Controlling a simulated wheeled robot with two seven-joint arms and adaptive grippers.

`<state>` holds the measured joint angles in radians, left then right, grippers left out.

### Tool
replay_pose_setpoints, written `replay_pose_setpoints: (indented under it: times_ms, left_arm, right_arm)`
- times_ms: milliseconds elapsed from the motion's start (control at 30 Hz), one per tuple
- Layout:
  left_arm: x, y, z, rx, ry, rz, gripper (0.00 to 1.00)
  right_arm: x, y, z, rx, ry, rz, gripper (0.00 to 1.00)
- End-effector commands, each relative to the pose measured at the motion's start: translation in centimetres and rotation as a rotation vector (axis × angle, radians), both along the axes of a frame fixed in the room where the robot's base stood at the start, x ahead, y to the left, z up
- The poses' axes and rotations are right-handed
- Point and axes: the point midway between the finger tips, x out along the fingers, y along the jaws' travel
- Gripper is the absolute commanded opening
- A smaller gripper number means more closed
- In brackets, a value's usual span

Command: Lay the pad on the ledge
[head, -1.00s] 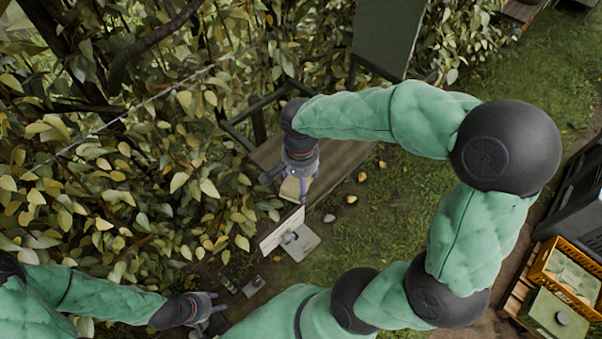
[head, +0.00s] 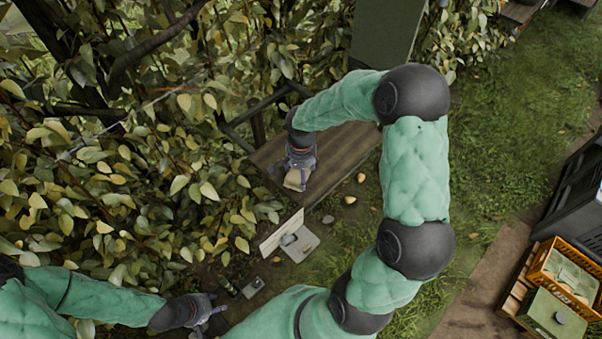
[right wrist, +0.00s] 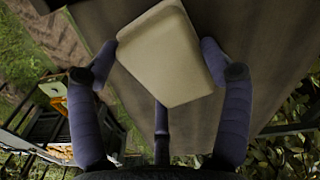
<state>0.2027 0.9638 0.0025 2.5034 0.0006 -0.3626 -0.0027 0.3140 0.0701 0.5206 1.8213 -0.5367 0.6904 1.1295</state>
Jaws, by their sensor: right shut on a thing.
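The pad (right wrist: 165,55) is a beige block with rounded edges. In the right wrist view it sits between the fingers of my right gripper (right wrist: 160,60), which is shut on it. The pad also shows in the head view (head: 293,180), at the tip of my right gripper (head: 298,168). The ledge (head: 335,150) is a brown plank behind and below the pad; whether the pad touches it I cannot tell. The plank fills much of the right wrist view (right wrist: 245,85). My left gripper (head: 208,306) is low at the left; its fingers are too small to read.
A white upright board and grey plate (head: 298,243) stand just in front of the ledge. Dense foliage (head: 110,190) borders the left. An orange crate (head: 566,275) is at the lower right. Grass (head: 480,170) lies open between.

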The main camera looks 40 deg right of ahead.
Motion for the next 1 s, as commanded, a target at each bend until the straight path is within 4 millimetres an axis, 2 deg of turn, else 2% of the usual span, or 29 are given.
replay_pose_setpoints:
  times_ms: [100,467,500,567,1000]
  left_arm:
    - [0.02,0.0,0.14,0.0,0.0,0.0,0.4]
    - [0.01,0.0,-0.38,0.0,0.0,0.0,0.4]
    - [0.0,0.0,-0.35,0.0,0.0,0.0,0.4]
    - [0.0,-0.01,-0.28,0.0,0.0,0.0,0.4]
    - [0.01,0.0,-0.04,0.0,0.0,0.0,0.4]
  right_arm:
    - [0.0,-0.01,-0.88,0.0,0.0,-0.002,0.53]
    - [0.03,-0.01,-1.27,0.0,-0.001,-0.001,0.53]
    - [0.01,0.01,-1.25,0.0,-0.001,-0.001,0.84]
    - [0.01,0.01,-1.18,0.0,-0.001,-0.001,1.0]
    - [0.01,0.0,-0.96,0.0,-0.001,-0.001,1.0]
